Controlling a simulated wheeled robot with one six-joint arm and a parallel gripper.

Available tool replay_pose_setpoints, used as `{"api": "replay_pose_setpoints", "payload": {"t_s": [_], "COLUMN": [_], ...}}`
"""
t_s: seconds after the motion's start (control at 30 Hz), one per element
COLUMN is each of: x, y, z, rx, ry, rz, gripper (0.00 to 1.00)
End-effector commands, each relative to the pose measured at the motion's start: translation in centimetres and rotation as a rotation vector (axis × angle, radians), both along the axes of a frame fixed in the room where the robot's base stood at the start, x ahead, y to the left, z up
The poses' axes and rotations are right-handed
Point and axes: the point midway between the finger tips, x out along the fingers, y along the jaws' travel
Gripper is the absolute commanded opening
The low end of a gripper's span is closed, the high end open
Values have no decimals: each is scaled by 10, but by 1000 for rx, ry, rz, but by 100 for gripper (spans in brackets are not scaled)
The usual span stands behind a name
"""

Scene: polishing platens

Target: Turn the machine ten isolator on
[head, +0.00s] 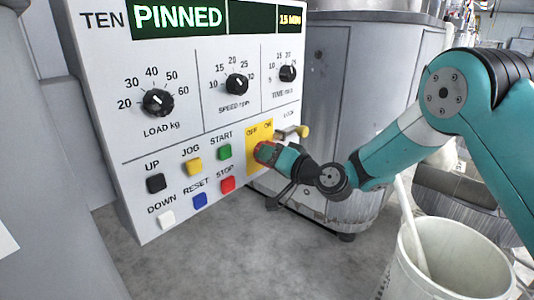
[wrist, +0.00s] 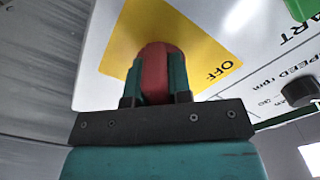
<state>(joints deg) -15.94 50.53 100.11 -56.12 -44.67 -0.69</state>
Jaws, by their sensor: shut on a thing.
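The machine ten isolator is a red handle (head: 261,147) on a yellow plate (head: 260,131) marked OFF and ON, at the lower right of the white panel (head: 110,100). My gripper (head: 270,152) is shut on the red handle, its fingers on either side. In the wrist view the red handle (wrist: 155,65) stands between the fingers of my gripper (wrist: 155,78). The OFF label shows to the right of it on the yellow plate (wrist: 190,35). The ON label is not visible there. I cannot tell for certain which mark the handle points to.
A brass-coloured lock part (head: 301,131) sticks out just right of the yellow plate. Red STOP (head: 227,184) and green START (head: 224,152) buttons are close on the left. The display (head: 190,18) reads PINNED. A white bucket (head: 450,265) stands below my arm.

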Motion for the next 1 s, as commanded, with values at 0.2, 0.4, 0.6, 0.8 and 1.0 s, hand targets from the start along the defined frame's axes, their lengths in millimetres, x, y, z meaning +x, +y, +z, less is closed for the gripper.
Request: {"api": "replay_pose_setpoints", "payload": {"t_s": [0.2, 0.4, 0.6, 0.8, 1.0], "x": [3, 3, 1, 0, -16], "y": [-3, -3, -1, -2, -24], "z": [1, 1, 1, 0, 1], "rx": [6, 6, 5, 3, 4], "ry": [1, 0, 1, 3, 7], "rz": [-9, -9, -4, -2, -6], "gripper": [0, 26, 45, 45, 45]}}
